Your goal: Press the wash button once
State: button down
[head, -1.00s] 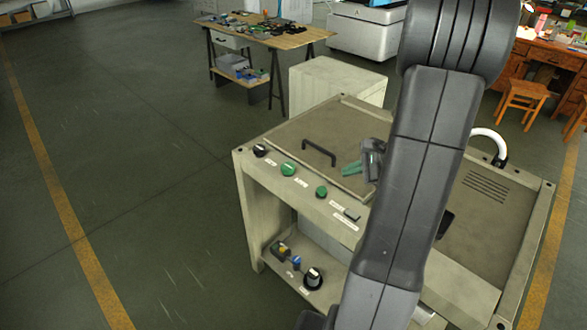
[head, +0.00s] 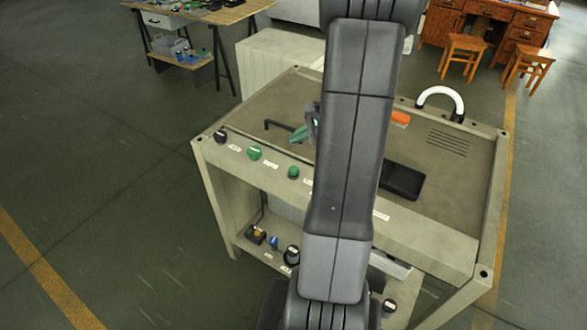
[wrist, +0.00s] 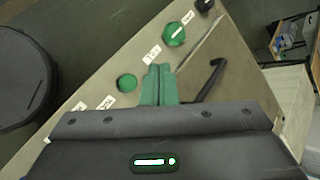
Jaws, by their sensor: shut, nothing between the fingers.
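The bench (head: 445,250) has a front strip of labelled controls. These include a black knob (head: 220,136), a green knob (head: 254,153) with a white bar and a round green button (head: 293,172). The labels are too small to read, so I cannot tell which control is wash. My gripper (head: 299,133) is shut and empty above the bench top, its green fingers together. In the wrist view, the fingertips (wrist: 158,72) appear between the green button (wrist: 127,83) and the green knob (wrist: 173,33). Contact is not visible.
A black bar handle (wrist: 211,79) lies close beside the fingers. An orange item (head: 400,118), a black tray (head: 402,180) and a white curved handle (head: 440,97) are on the bench top. More controls sit on the lower shelf, including a blue one (head: 274,242). Floor at left is clear.

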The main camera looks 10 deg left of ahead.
aim_at(298, 169)
jog(key=shift+f+b, duration=3.1)
jog(key=shift+f, duration=1.15)
jog(key=shift+f+b, duration=0.4)
jog(key=shift+f+b, duration=0.45)
jog(key=shift+f, duration=0.1)
jog(key=shift+r, duration=0.1)
jog(key=shift+r+p, duration=0.7)
jog(key=shift+r, duration=0.2)
jog(key=shift+r, duration=0.1)
jog(key=shift+r+p, duration=1.85)
jog(key=shift+r, duration=0.55)
